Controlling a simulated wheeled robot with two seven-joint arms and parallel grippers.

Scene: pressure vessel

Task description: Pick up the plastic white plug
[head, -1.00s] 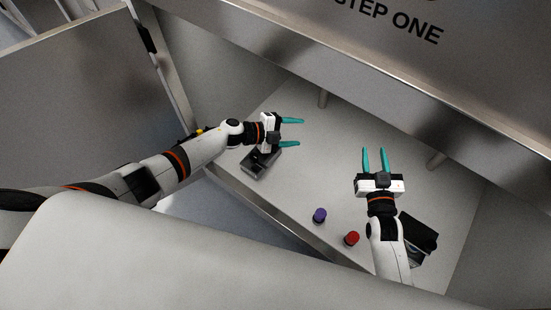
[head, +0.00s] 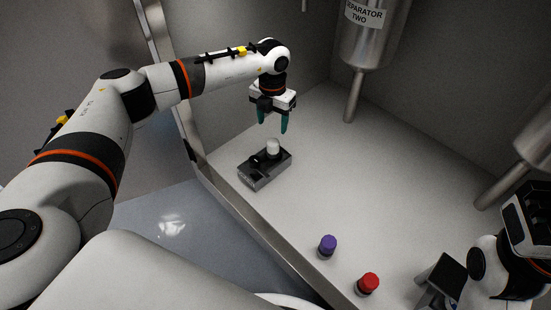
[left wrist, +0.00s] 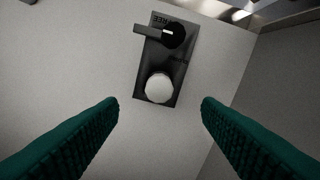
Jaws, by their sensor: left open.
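The white plug (head: 273,147) stands upright on a dark metal block (head: 266,178) on the grey floor of the bay. In the left wrist view the white plug (left wrist: 159,88) sits at the near end of the block (left wrist: 150,58). My left gripper (head: 272,124) is open and points down above the plug, with a gap between fingertips and plug. In the left wrist view the two teal fingers (left wrist: 160,104) are wide apart and empty, with the plug ahead and slightly left of centre. My right arm shows at the lower right of the head view; its fingers are not visible.
A purple-capped piece (head: 327,245) and a red-capped piece (head: 368,283) stand near the front edge. The block also carries a black knob with a lever (left wrist: 172,35). A metal vessel (head: 372,35) with a pipe hangs behind. A raised metal edge (head: 235,205) borders the floor.

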